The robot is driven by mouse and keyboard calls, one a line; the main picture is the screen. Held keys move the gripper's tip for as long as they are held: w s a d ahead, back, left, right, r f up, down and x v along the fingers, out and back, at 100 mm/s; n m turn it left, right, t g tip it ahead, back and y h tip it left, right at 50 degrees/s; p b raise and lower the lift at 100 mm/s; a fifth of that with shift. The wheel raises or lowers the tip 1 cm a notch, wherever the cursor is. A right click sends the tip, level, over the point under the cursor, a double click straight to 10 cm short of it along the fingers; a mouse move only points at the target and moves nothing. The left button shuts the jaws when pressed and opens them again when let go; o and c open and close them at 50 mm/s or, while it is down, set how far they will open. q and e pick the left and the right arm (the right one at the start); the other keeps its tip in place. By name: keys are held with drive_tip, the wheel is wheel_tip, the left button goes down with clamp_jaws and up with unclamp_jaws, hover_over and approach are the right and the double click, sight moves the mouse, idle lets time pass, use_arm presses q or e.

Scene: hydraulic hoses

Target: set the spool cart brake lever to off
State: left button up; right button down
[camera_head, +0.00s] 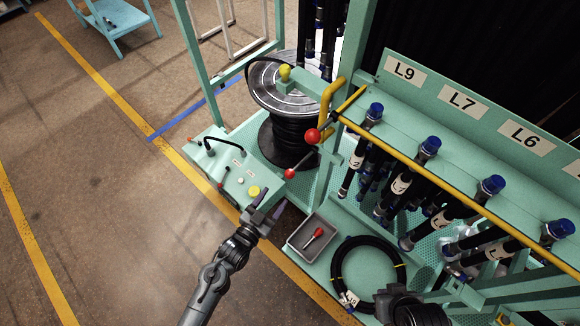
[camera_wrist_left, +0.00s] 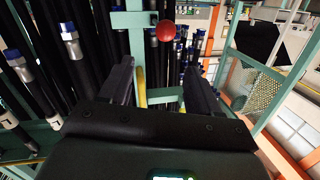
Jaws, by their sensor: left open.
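A teal control box (camera_head: 235,178) on the cart carries small labels, a yellow button (camera_head: 254,191) and small levers. A lever with a red ball knob (camera_head: 290,173) reaches out near the box's right end. A larger red ball knob (camera_head: 313,136) sits higher, beside the yellow rail. I cannot read which lever is the brake. My left gripper (camera_head: 268,204) is open and empty at the box's near right corner. In the left wrist view a red ball (camera_wrist_left: 166,31) shows beyond the open fingers (camera_wrist_left: 160,85), apart from them. A dark part of my right arm (camera_head: 412,308) shows at the bottom.
A black hose spool (camera_head: 290,95) stands behind the box. Hanging hoses (camera_head: 400,185) and a yellow rail (camera_head: 420,158) crowd the right. Floor at left is clear.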

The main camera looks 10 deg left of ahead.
sight(301, 163)
use_arm(q)
drive_tip(key=shift+t, duration=0.3)
drive_tip(key=b+x, duration=0.2)
drive_tip(key=x, duration=0.2)
drive_tip(key=f+b+x, duration=0.1)
drive_tip(key=b+x, duration=0.1)
drive_tip(key=x, duration=0.3)
drive_tip(key=f+b+x, duration=0.1)
drive_tip(key=b+x, duration=0.1)
drive_tip(key=x, duration=0.3)
drive_tip(key=shift+w+a, duration=0.2)
drive_tip(key=shift+w, duration=0.1)
use_arm(e)
wheel_tip(301, 163, down, 8)
drive_tip(key=shift+f, duration=0.15)
drive_tip(key=shift+s+d, duration=0.1)
use_arm(q)
clamp_jaws()
